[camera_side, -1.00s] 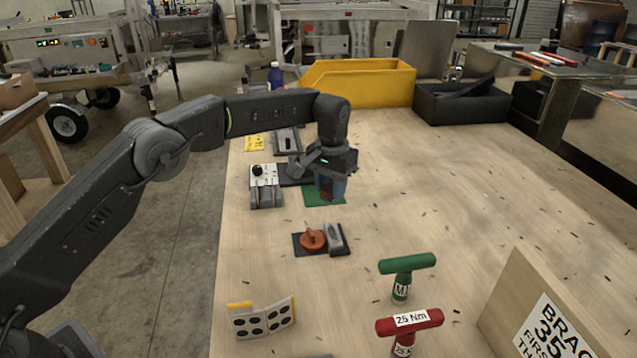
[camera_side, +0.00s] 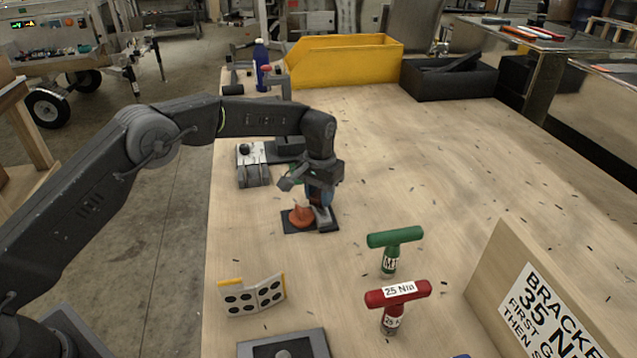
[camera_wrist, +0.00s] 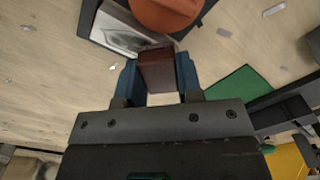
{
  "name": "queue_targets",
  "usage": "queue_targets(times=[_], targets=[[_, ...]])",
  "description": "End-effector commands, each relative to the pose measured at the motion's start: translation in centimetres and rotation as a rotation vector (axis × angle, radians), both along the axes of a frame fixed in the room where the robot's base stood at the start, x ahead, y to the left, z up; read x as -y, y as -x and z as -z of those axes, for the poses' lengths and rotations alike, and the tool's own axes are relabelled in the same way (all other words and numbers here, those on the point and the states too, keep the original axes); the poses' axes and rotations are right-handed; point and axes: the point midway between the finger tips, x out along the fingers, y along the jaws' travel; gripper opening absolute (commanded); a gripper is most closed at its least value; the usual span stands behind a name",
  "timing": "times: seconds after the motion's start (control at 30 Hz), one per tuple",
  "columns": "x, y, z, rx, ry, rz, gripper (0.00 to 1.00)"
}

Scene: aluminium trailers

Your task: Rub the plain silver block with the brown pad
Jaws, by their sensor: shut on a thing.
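The plain silver block (camera_side: 323,213) lies on a dark plate beside an orange knob (camera_side: 301,216). In the wrist view the silver block (camera_wrist: 121,36) is at upper left and the orange knob (camera_wrist: 166,10) at the top edge. My gripper (camera_side: 318,196) is over the block, pointing down. In the wrist view its blue fingers (camera_wrist: 158,80) are shut on the brown pad (camera_wrist: 157,70). The pad's far end appears close to the block's near end; I cannot tell whether they touch. In the side view the gripper mostly hides the pad.
A green mat (camera_wrist: 237,92) lies behind the gripper. A grey switch box (camera_side: 252,165) stands at the table's left edge. Green (camera_side: 393,240) and red (camera_side: 398,294) T-handles stand nearer. A yellow bin (camera_side: 345,62) is at the back.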

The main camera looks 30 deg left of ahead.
Motion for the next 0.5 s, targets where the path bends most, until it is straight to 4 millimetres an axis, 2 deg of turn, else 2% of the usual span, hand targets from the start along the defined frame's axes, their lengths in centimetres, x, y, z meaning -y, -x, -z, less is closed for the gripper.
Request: queue_targets(times=[0.5], targets=[[3.4,3.5,0.1,-0.005,-0.001,0.002,0.11]])
